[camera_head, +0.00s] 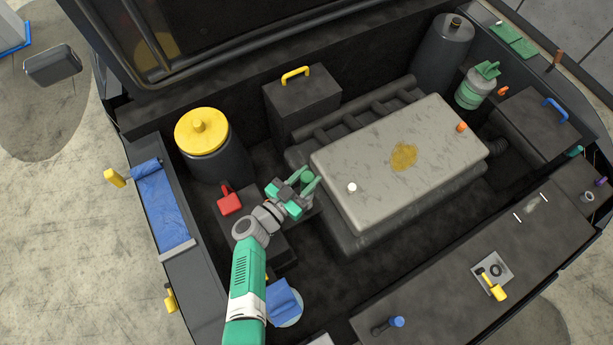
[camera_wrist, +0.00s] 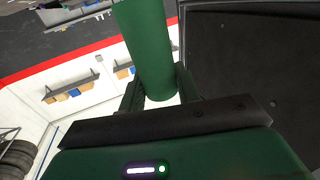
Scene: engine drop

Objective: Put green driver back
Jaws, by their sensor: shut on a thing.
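A green driver shows as a thick green cylinder (camera_wrist: 148,50) in the wrist view, standing between my two fingers. My gripper (camera_head: 306,184) is shut on it, and the fingers (camera_wrist: 160,88) flank its lower end in the wrist view. In the head view my gripper is over the left part of the engine bay, just left of the grey engine cover (camera_head: 385,150). The driver's green end (camera_head: 307,176) shows small there, and its tip is hidden. I cannot tell which spot is the driver's own place.
A yellow-capped dark cylinder (camera_head: 203,135) and a red-handled part (camera_head: 229,202) stand left of my gripper. A box with a yellow handle (camera_head: 300,95) is behind it. Blue cloths (camera_head: 160,205) lie on the left rim. A yellow tool (camera_head: 493,285) lies on the front ledge, partly bare.

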